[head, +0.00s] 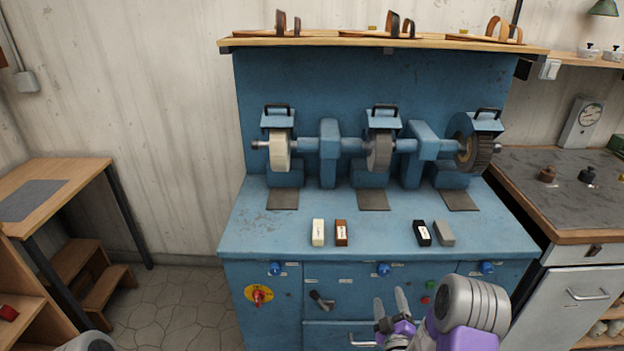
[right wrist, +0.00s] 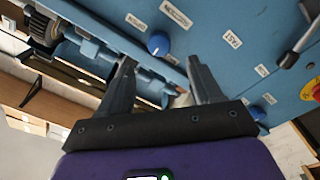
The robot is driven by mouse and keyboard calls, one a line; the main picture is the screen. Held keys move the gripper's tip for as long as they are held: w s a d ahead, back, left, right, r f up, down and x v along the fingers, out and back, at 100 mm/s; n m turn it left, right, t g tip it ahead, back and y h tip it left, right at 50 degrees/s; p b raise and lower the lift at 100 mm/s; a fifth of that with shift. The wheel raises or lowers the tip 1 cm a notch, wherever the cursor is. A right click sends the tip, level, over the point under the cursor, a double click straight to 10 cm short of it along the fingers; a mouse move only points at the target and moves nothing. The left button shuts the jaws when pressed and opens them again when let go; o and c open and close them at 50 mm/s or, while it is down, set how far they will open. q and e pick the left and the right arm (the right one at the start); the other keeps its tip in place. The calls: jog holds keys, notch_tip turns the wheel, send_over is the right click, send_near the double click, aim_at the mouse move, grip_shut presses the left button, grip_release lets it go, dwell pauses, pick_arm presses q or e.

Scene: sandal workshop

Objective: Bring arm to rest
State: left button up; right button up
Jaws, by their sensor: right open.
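My right gripper (head: 391,304) is in the lower right of the head view, in front of the blue grinding bench's front panel (head: 340,277). Its fingers point up and are apart, with nothing between them. In the right wrist view my right gripper (right wrist: 160,72) also shows two spread, empty fingers. A blue knob (right wrist: 158,45) and white labels on the panel lie beyond the fingertips; contact with the panel cannot be told. Only a grey rounded part of my left arm shows at the bottom left of the head view; the left gripper is out of view.
The bench top (head: 375,228) carries a white block (head: 318,232), a brown block (head: 341,233), a black block (head: 422,233) and a grey block (head: 444,233). Wheels stand behind them. A red-yellow switch (head: 257,295) and lever (head: 321,300) project from the panel. Open floor (head: 180,305) lies left.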

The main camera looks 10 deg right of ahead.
jog(key=s+a+f+m+g+y+p, duration=0.45)
jog(key=a+f+g, duration=0.35)
jog(key=a+f, duration=0.25)
jog(key=s+a+f+m+g+y+p, duration=0.1)
jog(key=s+a+m+g+y, duration=0.1)
jog(key=s+a+g, duration=0.2)
jog(key=s+a+f+m+g+y+p, duration=0.2)
jog(key=s+a+g, duration=0.3)
jog(key=s, duration=0.8)
jog(key=a, duration=0.3)
jog(key=shift+s+a+m+g+p, duration=0.3)
jog(key=shift+m, duration=0.05)
jog(key=shift+f, duration=0.1)
